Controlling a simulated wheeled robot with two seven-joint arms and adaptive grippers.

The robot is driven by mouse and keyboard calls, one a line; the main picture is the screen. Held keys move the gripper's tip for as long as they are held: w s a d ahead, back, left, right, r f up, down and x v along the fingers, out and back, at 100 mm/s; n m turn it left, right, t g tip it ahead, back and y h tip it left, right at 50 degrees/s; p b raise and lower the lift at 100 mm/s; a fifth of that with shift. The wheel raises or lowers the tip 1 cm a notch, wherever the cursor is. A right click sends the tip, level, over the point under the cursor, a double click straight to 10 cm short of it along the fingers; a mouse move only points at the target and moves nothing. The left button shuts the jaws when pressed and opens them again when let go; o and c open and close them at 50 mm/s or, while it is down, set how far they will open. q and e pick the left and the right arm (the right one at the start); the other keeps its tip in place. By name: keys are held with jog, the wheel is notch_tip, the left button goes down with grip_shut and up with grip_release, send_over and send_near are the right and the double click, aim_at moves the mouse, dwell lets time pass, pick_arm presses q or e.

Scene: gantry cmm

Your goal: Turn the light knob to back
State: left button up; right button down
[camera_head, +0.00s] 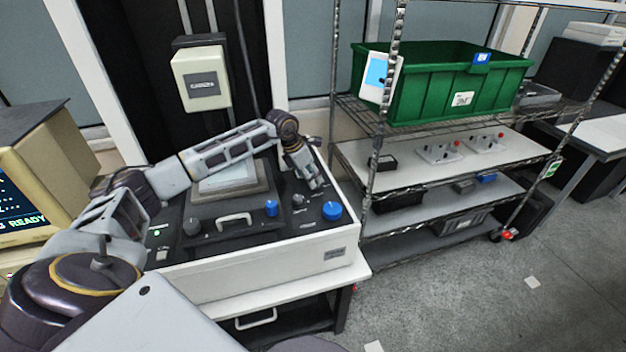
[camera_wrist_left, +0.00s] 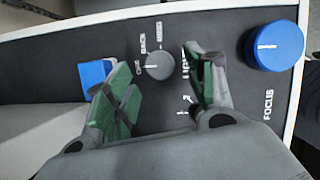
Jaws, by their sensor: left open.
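The light knob (camera_wrist_left: 160,65) is a small round grey knob on the dark panel, with a white pointer line aimed left in the left wrist view. A label reading BACK stands above and left of it, and another label lies at its left. In the head view the knob (camera_head: 298,200) shows small, between two blue knobs. My left gripper (camera_wrist_left: 163,78) is open, its green-padded fingers on either side of the knob; I cannot tell whether they touch it. In the head view my left gripper (camera_head: 314,181) is over the panel's right part. My right gripper is not seen.
A large blue FOCUS knob (camera_wrist_left: 275,47) is right of the light knob, and a smaller blue knob (camera_wrist_left: 95,76) is left. A wire shelf with a green bin (camera_head: 430,90) stands to the right.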

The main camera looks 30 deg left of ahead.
pick_arm(q)
jog(key=x, duration=0.2)
jog(key=shift+w+f, duration=0.15)
jog(key=shift+f, duration=0.35)
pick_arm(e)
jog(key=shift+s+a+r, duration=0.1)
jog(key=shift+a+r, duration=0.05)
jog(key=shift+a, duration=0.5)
pick_arm(q)
jog(key=c, duration=1)
jog(key=shift+c, duration=0.2)
jog(key=shift+w, duration=0.1)
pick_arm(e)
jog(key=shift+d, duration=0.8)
